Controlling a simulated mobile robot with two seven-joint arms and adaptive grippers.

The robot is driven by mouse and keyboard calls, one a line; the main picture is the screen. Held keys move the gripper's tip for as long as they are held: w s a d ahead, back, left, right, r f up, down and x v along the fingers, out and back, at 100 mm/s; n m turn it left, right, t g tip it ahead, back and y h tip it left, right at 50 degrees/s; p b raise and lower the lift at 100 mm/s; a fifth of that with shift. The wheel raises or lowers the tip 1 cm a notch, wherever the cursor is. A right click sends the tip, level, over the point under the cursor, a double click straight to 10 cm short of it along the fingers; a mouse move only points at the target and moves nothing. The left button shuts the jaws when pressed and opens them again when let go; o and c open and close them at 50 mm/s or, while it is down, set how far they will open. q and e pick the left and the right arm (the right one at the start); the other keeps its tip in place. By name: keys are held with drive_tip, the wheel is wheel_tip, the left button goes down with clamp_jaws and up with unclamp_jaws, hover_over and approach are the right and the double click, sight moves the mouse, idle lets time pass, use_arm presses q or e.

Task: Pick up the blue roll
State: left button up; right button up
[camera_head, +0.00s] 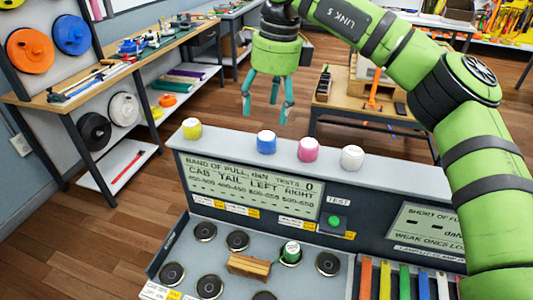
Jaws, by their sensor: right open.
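The blue roll (266,141) stands upright on the top ledge of the grey panel (400,176). It is between a yellow roll (192,128) on its left and a pink roll (309,149) on its right. A white roll (352,157) stands farther right on the same ledge. My right gripper (267,108) is open and empty, pointing down. Its fingertips appear just above the blue roll in the picture, apart from it; the exact gap in depth is hard to tell. My left gripper is not in view.
Below the ledge is a tray with several black round holders, a wooden block (250,265), a green-and-white roll (291,251) and coloured straps (405,283). A green button (334,221) is on the panel front. Workbenches stand behind; the ledge between rolls is clear.

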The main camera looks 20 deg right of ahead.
sight(267, 135)
drive_tip(key=shift+s+f, duration=0.1)
drive_tip(key=shift+f, duration=0.35)
drive_tip(key=f+p, duration=0.1)
drive_tip(key=f, duration=0.1)
drive_tip(key=f+p, duration=0.1)
drive_tip(key=f, duration=0.1)
drive_tip(key=w+f+p, duration=0.1)
drive_tip(key=shift+d+f+p, duration=0.1)
drive_tip(key=shift+f+p, duration=0.3)
drive_tip(key=shift+f, duration=0.35)
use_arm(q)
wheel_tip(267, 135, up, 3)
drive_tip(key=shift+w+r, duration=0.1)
use_arm(e)
drive_tip(key=shift+f, duration=0.25)
drive_tip(key=c, duration=1.2)
